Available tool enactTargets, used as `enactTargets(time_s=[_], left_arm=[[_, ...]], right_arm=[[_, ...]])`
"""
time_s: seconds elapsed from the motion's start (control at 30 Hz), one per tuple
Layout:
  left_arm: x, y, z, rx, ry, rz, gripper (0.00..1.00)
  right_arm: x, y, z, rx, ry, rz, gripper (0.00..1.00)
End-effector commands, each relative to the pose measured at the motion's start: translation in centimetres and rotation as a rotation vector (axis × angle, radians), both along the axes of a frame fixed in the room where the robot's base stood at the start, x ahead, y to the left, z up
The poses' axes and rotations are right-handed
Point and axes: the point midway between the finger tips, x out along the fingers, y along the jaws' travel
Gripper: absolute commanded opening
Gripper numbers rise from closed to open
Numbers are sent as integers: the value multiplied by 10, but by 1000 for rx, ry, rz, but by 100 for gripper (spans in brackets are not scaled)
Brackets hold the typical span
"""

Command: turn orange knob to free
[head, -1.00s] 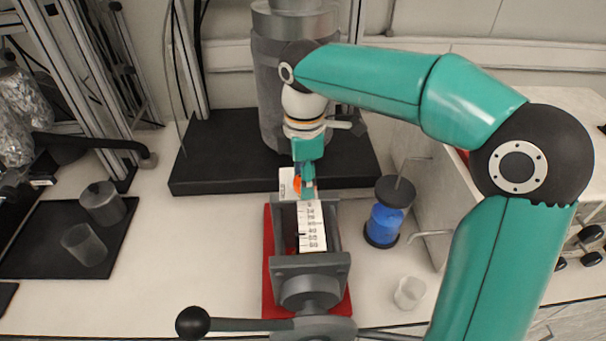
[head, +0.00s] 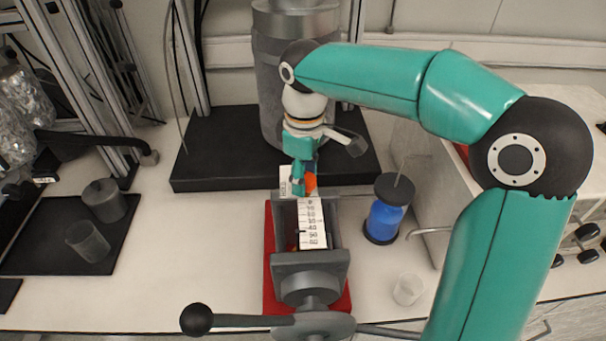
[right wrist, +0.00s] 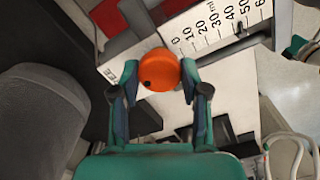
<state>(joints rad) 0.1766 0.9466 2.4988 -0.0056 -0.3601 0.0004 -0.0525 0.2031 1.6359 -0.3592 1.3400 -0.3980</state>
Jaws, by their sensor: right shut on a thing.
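The orange knob (right wrist: 159,70) is round with a small dark mark and sits between the fingers of my right gripper (right wrist: 158,80) in the right wrist view. The gripper is shut on it. In the head view only a bit of the knob (head: 311,183) shows beside my right gripper (head: 300,185). A white scale plate (head: 311,222) with numbers lies in front of the knob; a second white label (head: 285,181) with letters, partly hidden, is beside it. My left gripper is not in view.
A grey vise (head: 311,262) on a red base holds the scale plate. A grey cylinder (head: 272,95) on a black block stands behind. A blue-filled vessel (head: 384,222) and a small clear cup (head: 408,290) are to the right. A black tray (head: 50,262) is at left.

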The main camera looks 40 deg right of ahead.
Motion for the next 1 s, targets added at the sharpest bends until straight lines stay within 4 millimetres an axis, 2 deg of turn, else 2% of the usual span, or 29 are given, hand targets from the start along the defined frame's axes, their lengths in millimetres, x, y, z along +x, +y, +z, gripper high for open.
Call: enactTargets(time_s=[0.4, 0.43, 0.57, 0.87, 1.0], left_arm=[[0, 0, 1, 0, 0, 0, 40], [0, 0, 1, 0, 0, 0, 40], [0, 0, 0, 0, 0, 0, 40], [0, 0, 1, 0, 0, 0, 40], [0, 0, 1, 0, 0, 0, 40]], right_arm=[[3, -1, 4, -1, -18, -10, 10], [3, -1, 3, -1, -17, -10, 50], [2, -1, 3, -1, -12, -9, 70], [1, 0, 2, 0, -6, -7, 70], [2, 0, 8, 0, -7, -7, 70]])
